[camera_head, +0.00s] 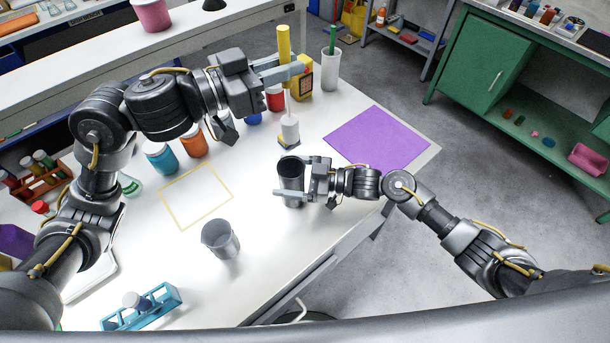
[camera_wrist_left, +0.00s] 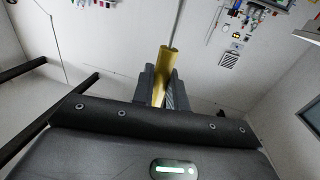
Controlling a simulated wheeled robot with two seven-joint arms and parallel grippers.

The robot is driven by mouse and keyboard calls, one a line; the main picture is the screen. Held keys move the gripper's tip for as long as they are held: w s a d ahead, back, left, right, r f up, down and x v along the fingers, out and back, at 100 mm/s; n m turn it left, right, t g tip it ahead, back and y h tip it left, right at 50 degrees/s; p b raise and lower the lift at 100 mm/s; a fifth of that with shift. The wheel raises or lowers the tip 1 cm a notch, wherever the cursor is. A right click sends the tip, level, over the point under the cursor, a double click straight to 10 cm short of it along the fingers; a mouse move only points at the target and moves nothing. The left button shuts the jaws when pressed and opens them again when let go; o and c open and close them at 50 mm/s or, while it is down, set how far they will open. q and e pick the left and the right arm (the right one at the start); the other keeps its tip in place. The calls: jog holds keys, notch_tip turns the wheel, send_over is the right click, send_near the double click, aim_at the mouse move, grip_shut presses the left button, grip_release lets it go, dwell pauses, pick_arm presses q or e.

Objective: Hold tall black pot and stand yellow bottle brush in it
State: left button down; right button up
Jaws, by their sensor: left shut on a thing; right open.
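The bottle brush has a yellow handle (camera_head: 284,42) and a pale head (camera_head: 290,130). My left gripper (camera_head: 290,71) is shut on its handle and holds it upright, head down. The handle also shows between the fingers in the left wrist view (camera_wrist_left: 164,68). The tall black pot (camera_head: 291,173) stands upright on the white table near its right edge. The brush head appears just above and behind the pot in the head view, outside its mouth. My right gripper (camera_head: 283,178) is open, with its fingers on either side of the pot; contact cannot be told.
A grey cup (camera_head: 220,240) stands nearer. Blue (camera_head: 160,157) and orange (camera_head: 193,142) jars stand left of the brush. A white holder with a green brush (camera_head: 329,68) stands behind. A purple mat (camera_head: 375,138) lies right. A yellow outlined square (camera_head: 197,196) is empty.

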jog(key=shift+w+a, duration=0.15)
jog(key=shift+a, duration=0.35)
jog(key=c, duration=1.1)
jog(key=shift+o, duration=0.2)
